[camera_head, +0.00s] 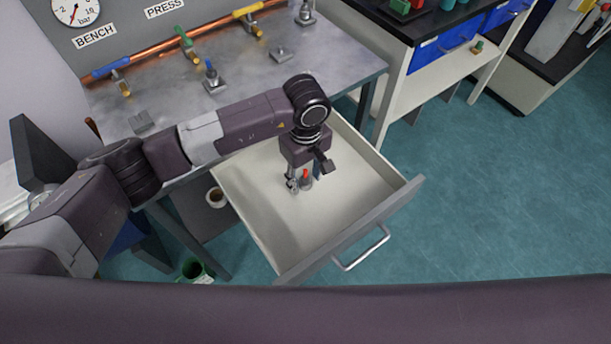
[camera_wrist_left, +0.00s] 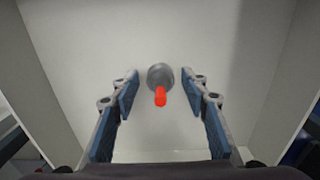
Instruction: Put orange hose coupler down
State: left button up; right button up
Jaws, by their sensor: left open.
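The orange hose coupler (camera_head: 306,178) stands in the open drawer (camera_head: 355,190), with a grey round base and an orange-red tip. In the left wrist view the coupler (camera_wrist_left: 160,82) lies between the two blue-padded fingers, with a gap on each side. My left gripper (camera_head: 303,181) points down into the drawer around the coupler. It is open, and its fingers (camera_wrist_left: 160,88) do not touch the coupler. The coupler appears to rest on the drawer floor. My right gripper is not in view.
The drawer is otherwise empty, with free floor around the coupler. A grey metal bench (camera_head: 255,85) with copper piping and colored valves stands behind it.

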aim_at(305, 177)
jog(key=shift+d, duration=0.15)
pick_arm(q)
jog(key=shift+r, duration=0.45)
notch_tip(305, 177, up, 12)
jog(key=b, duration=0.1)
jog(key=shift+f+b, duration=0.25)
jog(key=shift+b, duration=0.1)
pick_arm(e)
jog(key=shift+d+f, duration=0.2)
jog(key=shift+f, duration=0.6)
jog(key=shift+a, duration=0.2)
